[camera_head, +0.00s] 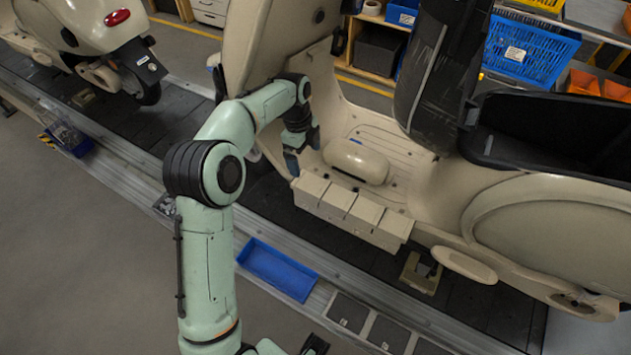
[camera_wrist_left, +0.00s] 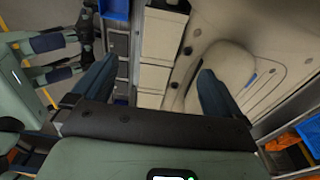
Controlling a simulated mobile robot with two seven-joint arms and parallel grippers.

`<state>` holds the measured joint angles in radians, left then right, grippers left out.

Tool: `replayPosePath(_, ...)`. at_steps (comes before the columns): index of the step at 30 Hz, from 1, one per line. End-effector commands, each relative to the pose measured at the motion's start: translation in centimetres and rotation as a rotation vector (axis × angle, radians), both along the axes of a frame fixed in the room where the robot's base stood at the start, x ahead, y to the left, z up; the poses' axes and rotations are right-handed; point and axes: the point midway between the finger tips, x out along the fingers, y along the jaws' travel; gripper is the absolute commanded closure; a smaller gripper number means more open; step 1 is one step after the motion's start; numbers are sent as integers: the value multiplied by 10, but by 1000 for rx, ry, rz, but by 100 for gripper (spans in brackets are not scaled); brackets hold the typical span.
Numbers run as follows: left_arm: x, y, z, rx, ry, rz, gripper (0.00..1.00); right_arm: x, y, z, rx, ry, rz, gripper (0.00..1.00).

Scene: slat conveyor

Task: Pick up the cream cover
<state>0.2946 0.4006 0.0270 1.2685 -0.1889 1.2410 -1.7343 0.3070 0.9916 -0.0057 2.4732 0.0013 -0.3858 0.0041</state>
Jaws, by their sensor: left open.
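The cream cover (camera_head: 356,160) is a rounded, oblong piece lying on the scooter's floorboard in the head view. In the left wrist view the cover (camera_wrist_left: 228,68) shows at upper right, partly behind one finger. My left gripper (camera_head: 302,150) is open and empty, just left of the cover in the head view. In the left wrist view its two dark fingers (camera_wrist_left: 152,90) stand wide apart, with one finger in front of the cover's near end. I cannot see whether that finger touches it. A dark, cut-off part at the bottom edge may be my right gripper (camera_head: 315,346); its jaws are unclear.
The scooter's front shield (camera_head: 262,45) and black seat (camera_head: 545,130) rise on either side. A blue tray (camera_head: 277,268) lies on the conveyor edge. Blue crates (camera_head: 530,50) stand behind.

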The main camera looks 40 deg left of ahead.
Motion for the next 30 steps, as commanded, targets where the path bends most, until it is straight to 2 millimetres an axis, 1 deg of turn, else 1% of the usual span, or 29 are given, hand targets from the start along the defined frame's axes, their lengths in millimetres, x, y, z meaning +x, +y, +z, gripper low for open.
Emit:
replayPosePath(1, -1, -2, -14, -2, 6, 0, 0, -2, 0, -3, 0, 2, 0, 57)
replayPosePath(3, -1, -3, -28, -2, 5, 0, 0, -2, 0, -5, 0, 3, 0, 57)
replayPosePath(7, 0, -6, -48, -2, 5, 1, 0, -3, 0, -7, 0, 4, -1, 57)
replayPosePath(9, 0, -7, -55, -1, 4, 2, 0, -3, 0, -7, 0, 4, -1, 57)
replayPosePath(14, 2, -8, -64, -1, 2, 3, 0, -3, 0, -7, 0, 3, 0, 57)
replayPosePath(21, 6, -12, -99, -1, 3, 2, 0, -3, 0, -7, 0, 3, 0, 57)
replayPosePath(24, 6, -13, -108, -1, 2, 3, 0, -3, 0, -8, 0, 3, 0, 57)
replayPosePath(30, 7, -13, -111, 0, 1, 3, 0, -3, 0, -8, 0, 3, 0, 57)
